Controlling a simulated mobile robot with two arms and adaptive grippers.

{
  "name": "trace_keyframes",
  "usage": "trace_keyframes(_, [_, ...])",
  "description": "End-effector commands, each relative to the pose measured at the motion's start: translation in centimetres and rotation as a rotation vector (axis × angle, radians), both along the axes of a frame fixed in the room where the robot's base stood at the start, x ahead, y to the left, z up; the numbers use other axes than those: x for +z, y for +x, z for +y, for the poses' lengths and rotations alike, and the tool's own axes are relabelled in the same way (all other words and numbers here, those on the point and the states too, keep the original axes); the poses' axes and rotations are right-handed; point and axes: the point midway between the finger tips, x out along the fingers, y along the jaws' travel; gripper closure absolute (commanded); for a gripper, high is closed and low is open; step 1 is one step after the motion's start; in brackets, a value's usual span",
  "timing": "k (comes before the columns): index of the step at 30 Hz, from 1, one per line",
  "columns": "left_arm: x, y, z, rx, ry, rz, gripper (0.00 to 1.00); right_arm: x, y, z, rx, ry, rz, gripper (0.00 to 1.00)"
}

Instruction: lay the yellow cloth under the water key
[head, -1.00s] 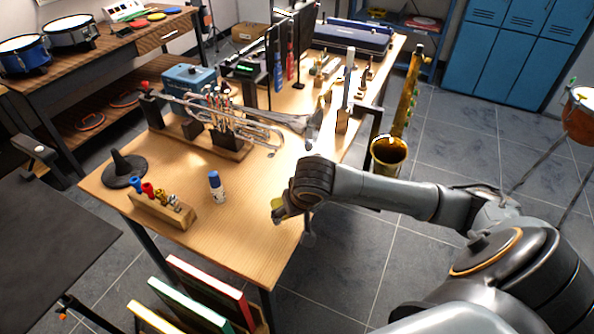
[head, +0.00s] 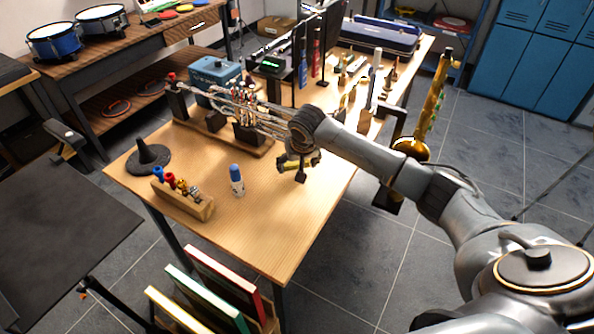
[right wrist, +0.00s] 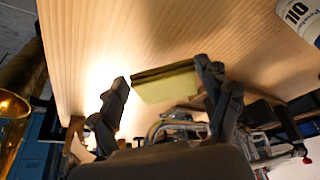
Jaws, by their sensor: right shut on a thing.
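The yellow cloth (head: 287,163) is a small flat folded piece, held by my right gripper (head: 299,168) above the table, beside the lower right end of the silver trumpet (head: 268,122). In the right wrist view the cloth (right wrist: 165,82) lies between the two dark fingers of my gripper (right wrist: 165,95), near the right finger. The trumpet rests on a wooden stand (head: 225,137); its tubes also show in the right wrist view (right wrist: 182,126). My wrist covers its bell. The water key is too small or hidden to tell. My left gripper is not in view.
On the wooden table (head: 265,225) stand a white and blue oil bottle (head: 237,183), a block with mouthpieces (head: 183,200) and a black cone stand (head: 148,160). A blue box (head: 215,75) is behind the trumpet. A brass saxophone (head: 432,108) stands beyond the right edge. The front table area is clear.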

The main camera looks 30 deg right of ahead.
Motion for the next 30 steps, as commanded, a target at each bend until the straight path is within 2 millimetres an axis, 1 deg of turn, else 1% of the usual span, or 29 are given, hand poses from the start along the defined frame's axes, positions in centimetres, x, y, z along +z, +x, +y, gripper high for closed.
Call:
trace_keyframes(2, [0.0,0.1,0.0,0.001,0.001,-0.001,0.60,0.1,0.6,-0.1,0.000,0.001,-0.001,0.48])
trace_keyframes(3, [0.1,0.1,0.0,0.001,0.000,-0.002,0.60,-0.2,0.9,-0.2,0.000,0.000,0.000,0.48])
trace_keyframes(6, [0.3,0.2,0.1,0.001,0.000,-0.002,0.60,-2.0,0.6,-0.2,0.000,-0.001,0.003,0.48])
trace_keyframes(9, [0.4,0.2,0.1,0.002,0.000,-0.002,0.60,-3.1,0.7,-0.2,0.000,-0.001,0.001,0.48])
trace_keyframes(12, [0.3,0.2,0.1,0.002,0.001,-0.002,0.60,-3.5,0.7,-0.2,0.001,-0.001,-0.002,0.48])
trace_keyframes(22, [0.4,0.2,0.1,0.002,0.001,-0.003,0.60,-3.8,0.7,-0.2,0.000,0.000,-0.001,0.48])
trace_keyframes(23, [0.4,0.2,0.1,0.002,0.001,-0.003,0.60,-3.8,0.7,-0.2,0.000,0.000,-0.001,0.17])
trace_keyframes(24, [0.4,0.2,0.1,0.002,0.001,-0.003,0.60,-3.7,0.7,-0.2,0.000,0.000,-0.002,0.08])
trace_keyframes(25, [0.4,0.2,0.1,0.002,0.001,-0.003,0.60,-3.7,0.7,-0.2,0.000,0.000,-0.001,0.02])
trace_keyframes(26, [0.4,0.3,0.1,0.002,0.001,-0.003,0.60,-3.7,0.7,-0.2,0.000,0.000,-0.001,0.00])
trace_keyframes(30, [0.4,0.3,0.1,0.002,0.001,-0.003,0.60,-3.7,0.7,-0.2,0.000,0.000,-0.001,0.00])
